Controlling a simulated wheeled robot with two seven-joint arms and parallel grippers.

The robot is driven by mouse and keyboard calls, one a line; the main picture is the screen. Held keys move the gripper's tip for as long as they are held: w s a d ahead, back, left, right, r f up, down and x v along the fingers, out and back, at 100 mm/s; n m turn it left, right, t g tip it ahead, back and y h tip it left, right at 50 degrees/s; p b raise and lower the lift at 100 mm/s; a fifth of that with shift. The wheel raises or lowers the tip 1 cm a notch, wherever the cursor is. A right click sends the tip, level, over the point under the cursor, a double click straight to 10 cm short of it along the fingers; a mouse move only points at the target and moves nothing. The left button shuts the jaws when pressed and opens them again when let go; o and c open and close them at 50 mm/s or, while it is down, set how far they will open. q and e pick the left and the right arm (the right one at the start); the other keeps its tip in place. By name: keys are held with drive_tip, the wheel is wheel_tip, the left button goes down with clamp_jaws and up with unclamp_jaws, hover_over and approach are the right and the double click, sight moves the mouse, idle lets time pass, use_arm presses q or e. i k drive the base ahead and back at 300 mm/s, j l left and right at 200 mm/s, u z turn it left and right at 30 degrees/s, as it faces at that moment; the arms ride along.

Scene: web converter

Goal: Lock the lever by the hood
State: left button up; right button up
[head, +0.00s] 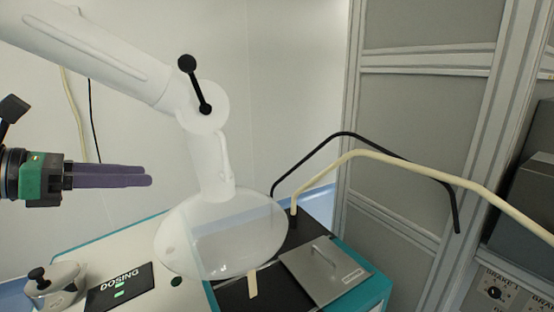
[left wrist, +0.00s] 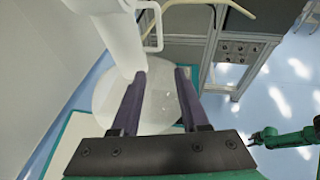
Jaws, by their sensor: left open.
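The black lever (head: 198,85) with a ball knob sits on the joint of a white extraction arm, tilted with its knob up and to the left. The translucent round hood (head: 180,247) hangs at the lower end of that arm, over the table; it also shows in the left wrist view (left wrist: 160,105). My left gripper (head: 151,176) is left of the arm and lower than the lever, apart from both. In the left wrist view its two purple fingers are spread and empty (left wrist: 161,72). My right gripper (left wrist: 256,138) shows small at the right of that view; its jaws are unclear.
A teal-edged machine table bears a DOSING panel (head: 119,287), a small clamp (head: 52,283) and a grey plate with a handle (head: 325,275). Bent black (head: 345,134) and cream (head: 380,154) bars rise at the right. A grey cabinet (head: 415,105) stands behind.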

sight(187, 63)
drive_tip(key=k+j, duration=0.3)
drive_tip(key=j, duration=0.15)
drive_tip(key=k+j, duration=0.3)
drive_tip(key=j, duration=0.15)
drive_tip(key=k+j, duration=0.3)
drive_tip(key=j, duration=0.2)
